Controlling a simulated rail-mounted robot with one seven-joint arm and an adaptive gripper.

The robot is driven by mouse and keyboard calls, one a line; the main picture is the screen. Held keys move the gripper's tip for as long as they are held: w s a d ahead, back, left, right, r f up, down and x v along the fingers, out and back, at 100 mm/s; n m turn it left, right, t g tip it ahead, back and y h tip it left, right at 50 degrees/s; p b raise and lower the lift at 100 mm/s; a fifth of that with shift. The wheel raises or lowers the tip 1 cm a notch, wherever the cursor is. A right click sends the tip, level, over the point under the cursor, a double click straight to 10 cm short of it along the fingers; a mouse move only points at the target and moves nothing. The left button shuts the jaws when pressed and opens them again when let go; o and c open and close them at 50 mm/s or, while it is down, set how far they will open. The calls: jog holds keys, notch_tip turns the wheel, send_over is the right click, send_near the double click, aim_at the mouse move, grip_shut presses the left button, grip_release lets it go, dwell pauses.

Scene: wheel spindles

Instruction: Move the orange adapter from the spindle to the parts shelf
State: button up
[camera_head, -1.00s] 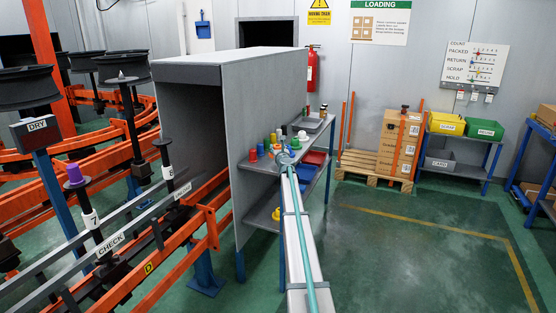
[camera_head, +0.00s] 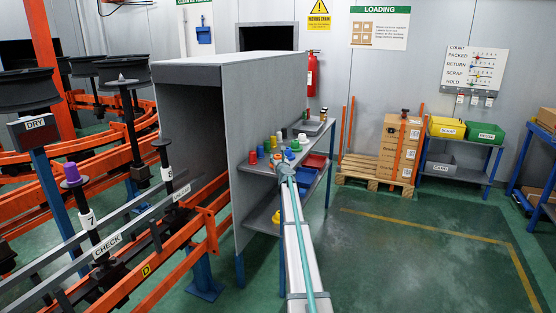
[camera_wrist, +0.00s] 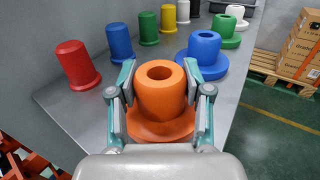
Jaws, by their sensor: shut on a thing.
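My gripper (camera_wrist: 159,74) is shut on the orange adapter (camera_wrist: 160,100), one finger on each side of its upright collar. The adapter is upright, with its wide flange down, over the front part of the grey parts shelf (camera_wrist: 92,98). I cannot tell whether the flange touches the shelf. Spindle 8 (camera_head: 166,158) stands bare. Spindle 7 (camera_head: 90,222) carries a purple adapter (camera_head: 71,172).
A blue adapter (camera_wrist: 203,52) stands close behind the orange one, with green ones (camera_wrist: 227,28) beyond. Red (camera_wrist: 74,63) and blue (camera_wrist: 119,41) ones stand along the back. A grey tunnel housing (camera_head: 235,140) borders the shelf on the left.

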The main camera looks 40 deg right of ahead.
jog(key=shift+f, duration=0.25)
jog(key=o, duration=1.2)
